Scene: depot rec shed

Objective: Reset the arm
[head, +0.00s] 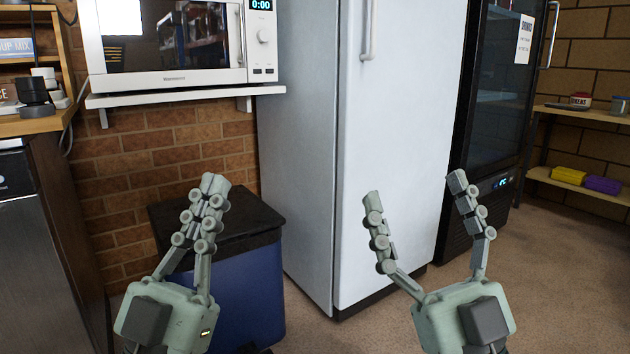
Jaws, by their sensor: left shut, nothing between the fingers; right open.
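My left gripper (214,187) is at the lower left of the head view, pointing up. Its two fingers are closed together with nothing between them. It shows in front of the dark lid of a blue bin. My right gripper (414,187) is at the lower right of centre, also pointing up. Its fingers are spread wide and empty, showing in front of the white fridge (370,150). The upper parts of both arms are out of the picture.
A blue bin (262,285) with a dark lid stands beside the fridge. A microwave (175,45) sits on a white wall shelf (180,94). A glass-door drinks cooler (505,110) and wooden shelving (582,113) stand right. A counter (40,124) is at left. Carpet (560,290) is clear at lower right.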

